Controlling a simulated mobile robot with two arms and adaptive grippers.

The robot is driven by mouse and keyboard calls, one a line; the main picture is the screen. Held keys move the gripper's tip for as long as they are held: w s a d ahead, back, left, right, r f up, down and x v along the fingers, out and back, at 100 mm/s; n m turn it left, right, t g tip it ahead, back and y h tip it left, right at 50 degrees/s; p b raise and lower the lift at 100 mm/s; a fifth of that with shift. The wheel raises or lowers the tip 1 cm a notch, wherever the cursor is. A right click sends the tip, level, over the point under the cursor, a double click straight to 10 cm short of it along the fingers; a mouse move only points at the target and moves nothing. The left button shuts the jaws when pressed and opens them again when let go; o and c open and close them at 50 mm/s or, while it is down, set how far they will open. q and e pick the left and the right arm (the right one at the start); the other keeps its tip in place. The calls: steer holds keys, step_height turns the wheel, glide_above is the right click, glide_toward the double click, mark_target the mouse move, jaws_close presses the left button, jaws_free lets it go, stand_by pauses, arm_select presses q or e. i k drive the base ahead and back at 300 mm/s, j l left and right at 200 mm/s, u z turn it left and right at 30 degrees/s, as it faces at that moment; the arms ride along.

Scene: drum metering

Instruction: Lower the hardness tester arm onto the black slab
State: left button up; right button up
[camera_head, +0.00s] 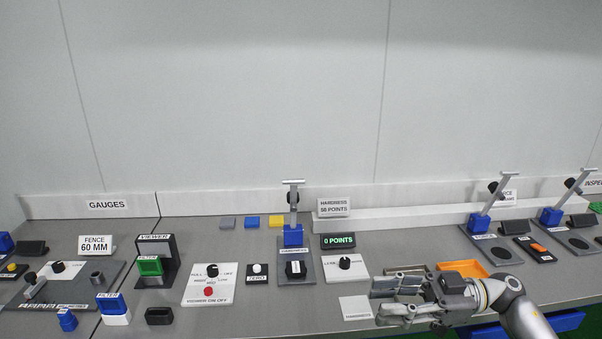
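The hardness tester (293,235) stands mid-bench, with a blue block on a grey base plate labelled HARDNESS. Its grey arm (293,201) is raised nearly upright, with a T-shaped handle on top and a black knob at its side. A small black piece (296,270) with a pale mark sits on the base plate in front of the blue block; I cannot tell if it is the slab. The display (339,241) reads 0 POINTS. My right gripper (376,302) is right of the tester and nearer the front, its fingers apart, empty and pointing left. My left gripper is out of view.
A white label plate (356,308) lies just left of my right gripper. A white knob panel (345,268) stands between gripper and tester. An orange tray (462,268) lies behind my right arm. Another black block (159,316) lies at the front left. Two similar lever stations stand right.

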mark_target(292, 198)
steer(key=i, duration=1.55)
